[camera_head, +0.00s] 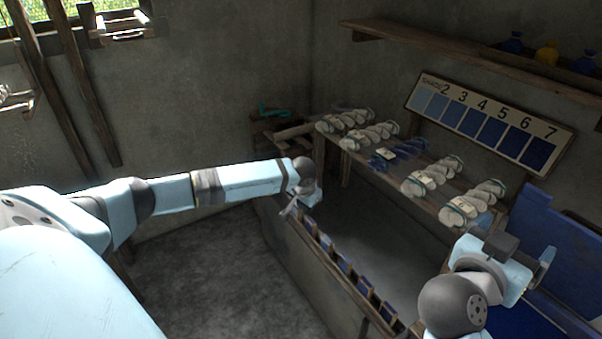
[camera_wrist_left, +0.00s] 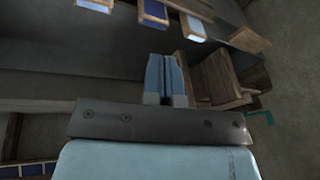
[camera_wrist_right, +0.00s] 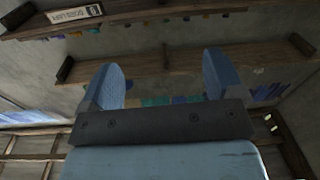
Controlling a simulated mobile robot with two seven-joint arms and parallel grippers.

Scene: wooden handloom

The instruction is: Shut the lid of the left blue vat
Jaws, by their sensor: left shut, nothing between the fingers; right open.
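A blue panel (camera_head: 556,240) stands raised and tilted at the right edge in the head view; it looks like an open vat lid. A blue surface (camera_head: 518,322) lies below it, partly hidden by my right arm. I cannot tell the two vats apart. My right gripper (camera_head: 545,260) is in front of the raised panel; I cannot tell whether they touch. Its fingers are apart and empty in the right wrist view (camera_wrist_right: 160,78).
A long bench (camera_head: 300,262) holds a row of small blue blocks along its edge. Behind it, a rack carries several pale skeins (camera_head: 425,178) and a dark blue one (camera_head: 398,152). A numbered shade board (camera_head: 490,122) leans on the wall. Floor (camera_head: 215,270) at left is clear.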

